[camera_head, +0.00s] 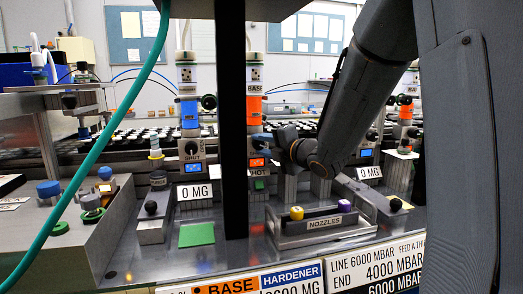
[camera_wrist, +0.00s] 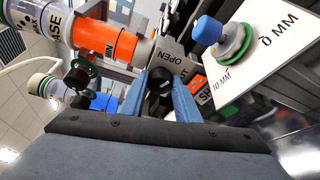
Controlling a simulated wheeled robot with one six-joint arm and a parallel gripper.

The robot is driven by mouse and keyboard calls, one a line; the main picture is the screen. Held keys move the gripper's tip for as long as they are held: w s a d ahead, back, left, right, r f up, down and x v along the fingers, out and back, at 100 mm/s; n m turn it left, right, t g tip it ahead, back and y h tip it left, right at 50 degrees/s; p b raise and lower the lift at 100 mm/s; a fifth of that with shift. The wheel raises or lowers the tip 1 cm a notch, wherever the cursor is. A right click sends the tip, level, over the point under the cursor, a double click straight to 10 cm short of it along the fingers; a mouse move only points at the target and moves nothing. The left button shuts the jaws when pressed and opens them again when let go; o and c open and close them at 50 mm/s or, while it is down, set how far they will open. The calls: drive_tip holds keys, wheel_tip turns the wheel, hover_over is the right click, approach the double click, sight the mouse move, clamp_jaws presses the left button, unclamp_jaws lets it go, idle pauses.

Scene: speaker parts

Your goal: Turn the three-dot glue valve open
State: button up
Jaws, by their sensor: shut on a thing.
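A glue dispenser with an orange band (camera_head: 254,110) marked BASE stands in the middle of the head view; a dotted tag (camera_head: 256,75) is on its top, its dots too small to count surely. Its orange body (camera_wrist: 106,40) also shows in the wrist view. Below it is a grey valve block (camera_wrist: 176,54) lettered OPEN, with an orange display (camera_wrist: 197,83). My gripper (camera_head: 264,138) is at this block. In the wrist view my blue fingers (camera_wrist: 162,92) are shut on a black valve knob (camera_wrist: 158,78). The fingers partly hide the knob and lettering.
A blue-banded dispenser (camera_head: 189,112) stands to the left, its valve marked SHUT. Another orange one (camera_head: 405,112) is at the right. A nozzle tray (camera_head: 322,224) is in front. A teal hose (camera_head: 118,105) crosses the left. A blue-topped dial (camera_wrist: 208,32) is near my fingers.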

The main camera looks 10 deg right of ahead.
drive_tip(key=n+g+h+b, duration=0.1)
drive_tip(key=n+b, duration=0.1)
drive_tip(key=n, duration=0.1)
drive_tip(key=shift+a+n+h, duration=0.1)
drive_tip(key=shift+n+h, duration=0.2)
drive_tip(key=shift+b, duration=0.35)
drive_tip(key=o, duration=1)
drive_tip(key=shift+r, duration=0.1)
drive_tip(key=shift+o, duration=0.2)
drive_tip(key=v, duration=0.8)
drive_tip(key=shift+p, duration=0.35)
